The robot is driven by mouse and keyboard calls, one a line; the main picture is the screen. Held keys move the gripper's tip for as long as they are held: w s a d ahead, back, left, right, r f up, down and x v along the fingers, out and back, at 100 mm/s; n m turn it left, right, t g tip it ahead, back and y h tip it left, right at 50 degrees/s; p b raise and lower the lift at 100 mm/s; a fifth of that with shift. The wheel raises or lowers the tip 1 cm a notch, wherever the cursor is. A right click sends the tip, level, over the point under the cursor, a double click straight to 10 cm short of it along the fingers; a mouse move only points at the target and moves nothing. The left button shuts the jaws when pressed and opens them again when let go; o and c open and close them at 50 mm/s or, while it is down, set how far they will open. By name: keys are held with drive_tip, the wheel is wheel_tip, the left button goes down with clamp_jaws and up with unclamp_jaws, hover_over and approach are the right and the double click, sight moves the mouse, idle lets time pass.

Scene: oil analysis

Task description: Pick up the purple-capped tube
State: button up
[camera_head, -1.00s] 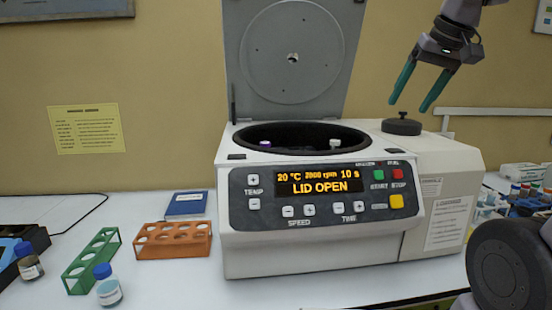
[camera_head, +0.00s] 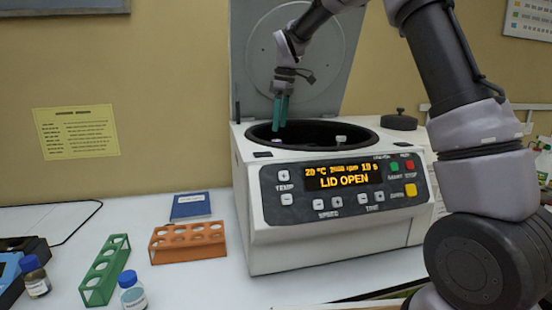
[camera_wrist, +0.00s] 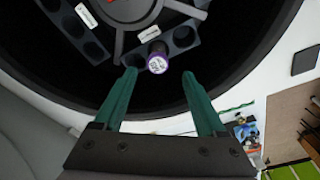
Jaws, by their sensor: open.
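The purple-capped tube (camera_wrist: 157,60) sits in a slot of the centrifuge rotor in the wrist view, its cap facing the camera. In the head view its purple cap (camera_head: 276,141) just shows inside the bowl, below my gripper. My gripper (camera_head: 280,126) is over the left part of the open centrifuge (camera_head: 330,190). In the wrist view the two green fingers of my gripper (camera_wrist: 160,76) are spread, with the cap between and a little beyond their tips. Nothing is held. A white-capped tube (camera_head: 341,139) stands on the right side of the bowl.
The raised lid (camera_head: 250,60) stands behind the bowl, close to my gripper, and the bowl rim surrounds the rotor. An orange rack (camera_head: 188,243), a green rack (camera_head: 104,270) and blue-capped bottles (camera_head: 133,292) are on the table at left. A black knob (camera_head: 399,121) sits behind right.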

sight(277, 141)
drive_tip(key=f, duration=0.5)
drive_tip(key=a+f, duration=0.1)
drive_tip(key=f, duration=0.2)
drive_tip(key=shift+w+f, duration=0.15)
drive_tip(key=shift+w, duration=0.2)
clamp_jaws()
